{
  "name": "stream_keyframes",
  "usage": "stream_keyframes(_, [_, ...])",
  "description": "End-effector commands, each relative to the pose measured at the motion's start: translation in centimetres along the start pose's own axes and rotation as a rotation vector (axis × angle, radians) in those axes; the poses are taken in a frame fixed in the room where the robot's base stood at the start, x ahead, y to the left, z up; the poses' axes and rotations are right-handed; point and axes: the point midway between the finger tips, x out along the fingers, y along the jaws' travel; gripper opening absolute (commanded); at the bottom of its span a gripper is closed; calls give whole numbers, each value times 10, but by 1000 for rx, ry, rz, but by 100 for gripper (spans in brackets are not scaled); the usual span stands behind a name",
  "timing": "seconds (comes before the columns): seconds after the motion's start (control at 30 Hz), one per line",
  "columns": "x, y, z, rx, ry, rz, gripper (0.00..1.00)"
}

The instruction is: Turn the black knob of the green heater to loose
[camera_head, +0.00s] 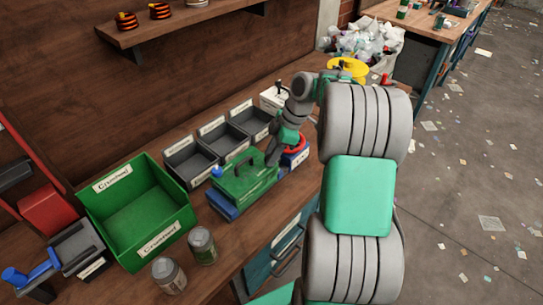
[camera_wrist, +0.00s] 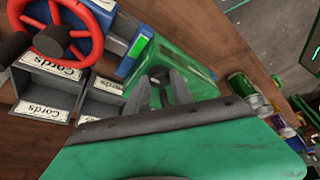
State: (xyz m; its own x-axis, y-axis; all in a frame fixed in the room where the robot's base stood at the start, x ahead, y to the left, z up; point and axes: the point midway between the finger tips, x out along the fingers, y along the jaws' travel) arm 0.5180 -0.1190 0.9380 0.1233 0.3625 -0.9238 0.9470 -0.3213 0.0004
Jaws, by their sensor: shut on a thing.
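The green heater (camera_head: 240,190) is a boxy green unit with a handle on top and stands on the workbench. It also shows in the wrist view (camera_wrist: 200,60). Its black knob (camera_wrist: 159,72) shows between my gripper's fingers in the wrist view. My gripper (camera_wrist: 160,82) is shut on the knob, with a grey finger on either side of it. In the head view my gripper (camera_head: 272,156) reaches down to the right end of the heater, and the knob is hidden there. I cannot tell which way the knob is turned.
A red wheel (camera_wrist: 98,38) on a blue unit is close beside the heater. Grey bins (camera_head: 187,166) line the wall side behind it. A green crate (camera_head: 140,215) labelled "Crushed" stands to the left. Two cans (camera_head: 201,245) stand near the bench's front edge.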

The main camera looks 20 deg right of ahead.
Motion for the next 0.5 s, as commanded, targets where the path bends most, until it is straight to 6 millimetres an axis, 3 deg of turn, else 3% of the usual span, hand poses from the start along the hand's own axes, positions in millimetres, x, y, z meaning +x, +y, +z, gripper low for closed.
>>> stream_keyframes(0.5, [0, 3, -1, -441, 0, -183, 0])
